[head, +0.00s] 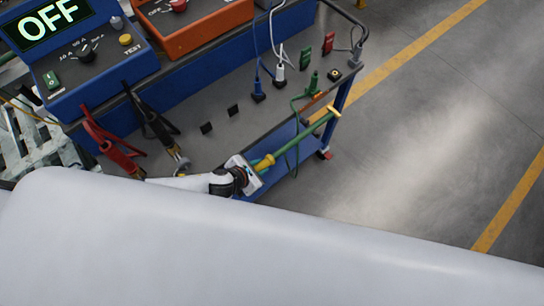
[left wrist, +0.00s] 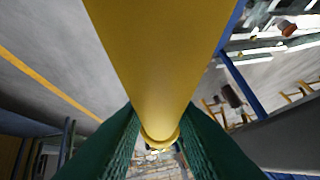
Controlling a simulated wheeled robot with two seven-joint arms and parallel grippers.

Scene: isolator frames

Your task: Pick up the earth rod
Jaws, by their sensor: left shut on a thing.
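The earth rod (head: 299,141) is a green pole with a yellow collar at its near end and a yellow piece at its far tip. It slants up to the right past the right end of the cart in the head view. My left gripper (head: 252,172) is at the rod's near end. In the left wrist view the rod's yellow part (left wrist: 158,60) runs between the two green finger pads (left wrist: 160,140), which are shut on it. A green cable (head: 294,103) runs from the cart top near the rod. My right gripper is not in view.
A blue cart with a grey top (head: 215,140) holds a blue test unit (head: 85,50) reading OFF and an orange unit (head: 195,22). Red clamps (head: 112,148), black clamps (head: 152,120) and several plugs stand on it. Open floor (head: 420,130) with yellow lines lies to the right.

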